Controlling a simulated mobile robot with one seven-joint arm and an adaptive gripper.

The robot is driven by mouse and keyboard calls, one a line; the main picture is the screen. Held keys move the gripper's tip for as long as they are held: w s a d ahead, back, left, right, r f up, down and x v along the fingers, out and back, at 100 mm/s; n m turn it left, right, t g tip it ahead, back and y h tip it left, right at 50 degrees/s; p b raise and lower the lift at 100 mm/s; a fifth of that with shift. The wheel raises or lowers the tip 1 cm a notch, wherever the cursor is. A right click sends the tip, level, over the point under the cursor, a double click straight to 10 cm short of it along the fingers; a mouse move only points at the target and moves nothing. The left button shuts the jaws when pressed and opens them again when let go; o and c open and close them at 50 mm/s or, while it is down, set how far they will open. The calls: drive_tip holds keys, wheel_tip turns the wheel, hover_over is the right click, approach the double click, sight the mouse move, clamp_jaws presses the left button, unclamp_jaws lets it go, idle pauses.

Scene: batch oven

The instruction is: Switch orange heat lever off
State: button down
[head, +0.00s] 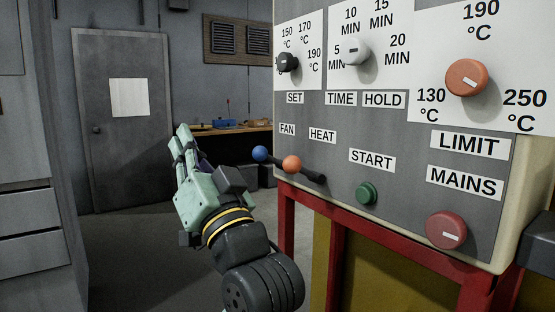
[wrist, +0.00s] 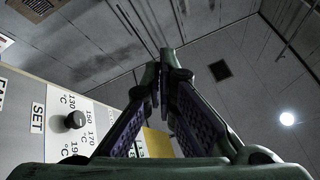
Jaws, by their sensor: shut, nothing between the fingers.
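The orange-balled heat lever (head: 291,163) is on the oven's grey panel in the head view, below the HEAT label (head: 322,136). Its dark stem runs from the ball down and right to the panel. I cannot tell its on or off setting. A blue-balled lever (head: 260,153) is beside it on the left, below the FAN label (head: 287,130). My gripper (head: 182,138) is left of both levers, pointing up, apart from them. Its fingers meet at the tips in the wrist view (wrist: 160,70), shut and empty. The levers are not visible in the wrist view.
The panel also carries a green START button (head: 367,193), a red MAINS knob (head: 446,230), an orange LIMIT knob (head: 467,78), a black SET knob (head: 288,62) and a white TIME knob (head: 356,51). A red frame (head: 380,220) supports the oven. Floor at left is open.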

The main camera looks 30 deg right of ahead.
drive_tip(key=s+d+f+m+g+h, duration=0.1)
drive_tip(key=s+d+m+h, duration=0.15)
drive_tip(key=d, duration=0.35)
drive_tip(key=s+d+f+m+h, duration=0.1)
drive_tip(key=s+d+f+h, duration=0.15)
drive_tip(key=d, duration=0.35)
drive_tip(key=m+g+h+b, duration=0.1)
drive_tip(key=m+g+h, duration=0.1)
drive_tip(key=m+h, duration=0.1)
approach(302, 171)
wheel_tip(302, 171, up, 4)
drive_tip(key=s, duration=0.2)
drive_tip(key=shift+d+f, duration=0.2)
drive_tip(key=shift+d, duration=0.25)
drive_tip(key=shift+w, duration=0.1)
drive_tip(key=p+x, duration=0.3)
drive_tip(key=x, duration=0.7)
drive_tip(key=shift+a+r, duration=0.15)
drive_tip(key=shift+n+t+y, duration=0.25)
drive_tip(key=shift+t+y, duration=0.05)
drive_tip(key=shift+y, duration=0.1)
drive_tip(key=shift+a+n+b, duration=0.2)
drive_tip(key=shift+n+b, duration=0.2)
drive_tip(key=shift+b, duration=0.15)
